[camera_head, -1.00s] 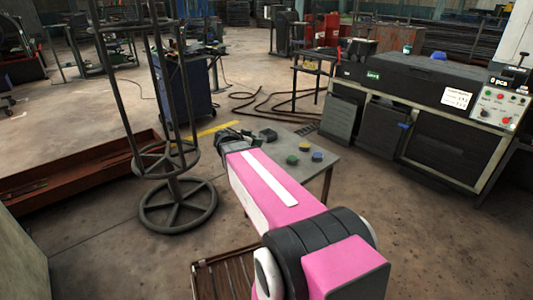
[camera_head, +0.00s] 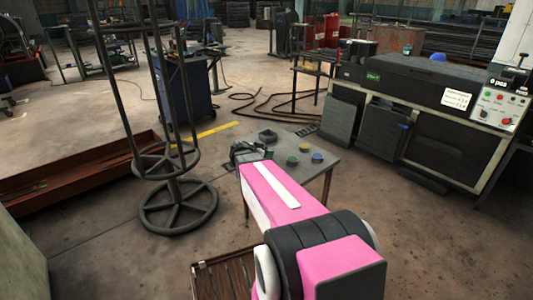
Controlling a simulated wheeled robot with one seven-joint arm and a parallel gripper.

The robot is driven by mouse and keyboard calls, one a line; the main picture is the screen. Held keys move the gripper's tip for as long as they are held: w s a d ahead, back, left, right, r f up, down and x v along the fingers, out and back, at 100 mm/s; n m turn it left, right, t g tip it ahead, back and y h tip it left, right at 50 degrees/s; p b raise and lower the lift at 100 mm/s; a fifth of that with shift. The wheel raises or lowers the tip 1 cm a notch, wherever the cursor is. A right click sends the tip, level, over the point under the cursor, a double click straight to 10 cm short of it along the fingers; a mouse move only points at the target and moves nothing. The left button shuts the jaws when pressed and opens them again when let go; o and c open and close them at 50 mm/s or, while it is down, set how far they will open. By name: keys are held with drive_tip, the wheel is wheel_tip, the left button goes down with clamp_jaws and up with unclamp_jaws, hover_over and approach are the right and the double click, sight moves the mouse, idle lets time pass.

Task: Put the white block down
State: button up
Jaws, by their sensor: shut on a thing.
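My gripper (camera_head: 247,153) is at the far end of my pink and white arm, over the left part of the small grey table (camera_head: 328,165). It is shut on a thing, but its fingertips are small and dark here. No white block shows clearly; the gripper and arm hide what is held. I cannot tell whether it touches the tabletop. Right of the gripper, a green piece (camera_head: 292,161), a yellow piece (camera_head: 304,147) and a blue piece (camera_head: 317,157) stand on the table. A dark, hollow-looking piece (camera_head: 268,136) sits behind them.
A dark wire stand with a wheel-shaped base (camera_head: 178,208) is close left of the table. A rusty trough (camera_head: 80,172) lies further left. A long machine bench (camera_head: 420,95) with a control panel (camera_head: 498,107) is at the right. The tabletop's right side has some free room.

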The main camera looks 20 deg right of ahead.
drive_tip(key=shift+f, duration=0.1)
drive_tip(key=o, duration=1.1)
